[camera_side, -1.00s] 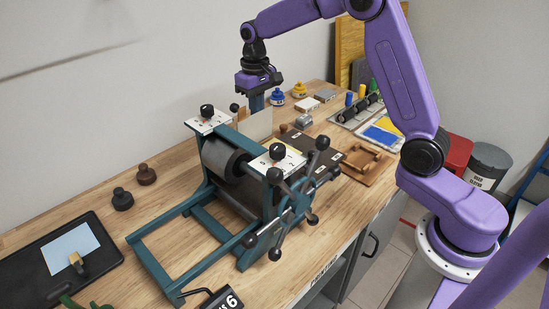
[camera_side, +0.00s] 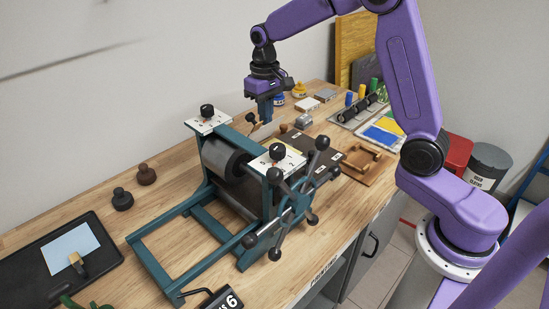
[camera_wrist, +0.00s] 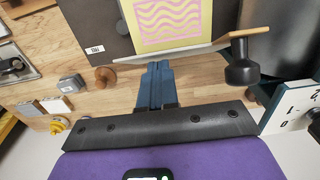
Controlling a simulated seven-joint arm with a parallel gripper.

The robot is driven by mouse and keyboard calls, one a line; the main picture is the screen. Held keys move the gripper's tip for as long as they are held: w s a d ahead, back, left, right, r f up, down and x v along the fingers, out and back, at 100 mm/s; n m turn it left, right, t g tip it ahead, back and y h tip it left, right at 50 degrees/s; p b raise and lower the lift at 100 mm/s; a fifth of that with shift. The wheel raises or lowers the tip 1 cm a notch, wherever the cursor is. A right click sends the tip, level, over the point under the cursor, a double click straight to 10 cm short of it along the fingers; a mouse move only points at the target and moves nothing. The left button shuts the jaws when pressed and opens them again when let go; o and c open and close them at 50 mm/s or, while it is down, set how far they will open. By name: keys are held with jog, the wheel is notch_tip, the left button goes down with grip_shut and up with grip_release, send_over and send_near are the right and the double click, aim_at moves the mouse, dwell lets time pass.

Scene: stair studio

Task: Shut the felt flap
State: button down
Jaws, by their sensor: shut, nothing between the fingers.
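The felt flap (camera_wrist: 190,52) shows in the wrist view as a thin pale strip, nearly edge-on. A wooden bar with a black knob (camera_wrist: 242,68) sits at its right end; the knob also shows in the side view (camera_side: 250,118). Beyond the strip is a yellow sheet with pink waves (camera_wrist: 168,18) on a dark bed (camera_wrist: 88,22). My gripper (camera_wrist: 158,66) is shut and empty, its fingertips right at the strip's near edge; I cannot tell whether they touch. In the side view my gripper (camera_side: 265,118) is behind the press; the flap's face is not clearly visible there.
The teal press (camera_side: 165,225) with its roller (camera_side: 225,160) and spoked handwheel (camera_side: 290,200) stands in front of my gripper. A wooden cradle (camera_side: 362,164) and a grey block (camera_side: 303,120) lie to the right.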

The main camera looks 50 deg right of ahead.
jog(key=shift+s+f, duration=0.3)
jog(key=shift+s, duration=0.35)
jog(key=shift+s+f, duration=0.3)
jog(key=shift+s, duration=0.35)
jog(key=shift+s+f, duration=0.8)
jog(key=shift+f, duration=0.05)
jog(key=shift+s+f, duration=0.6)
jog(key=shift+f, duration=0.35)
jog(key=shift+s+f, duration=0.2)
jog(key=shift+f, duration=0.4)
jog(key=shift+s+f, duration=0.2)
jog(key=shift+f, duration=0.4)
jog(key=shift+r, duration=0.1)
